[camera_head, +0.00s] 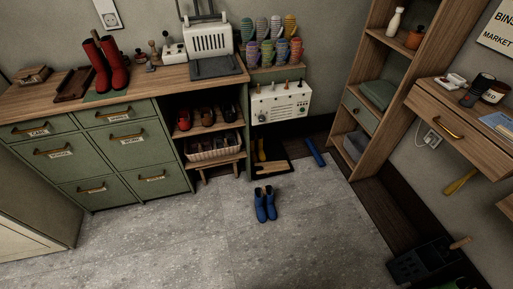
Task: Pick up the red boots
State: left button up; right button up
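The red boots (107,65) are a tall pair standing upright side by side on the wooden bench top (160,79), toward its left part. A green mat (102,97) shows under or just in front of them. Neither of my grippers shows in the head view, and nothing touches the boots.
A dark wooden tray (75,84) sits just left of the boots, and small tools and a white switch box (174,53) stand to their right. Blue boots (265,204) stand on the grey floor (200,235). Drawers (127,148) front the bench. The floor before it is mostly clear.

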aim_at(107, 79)
jog(key=i+j, duration=0.5)
jog(key=j, duration=0.25)
jog(key=i+j+z, duration=0.1)
jog(key=i+j, duration=0.15)
jog(key=j, duration=0.1)
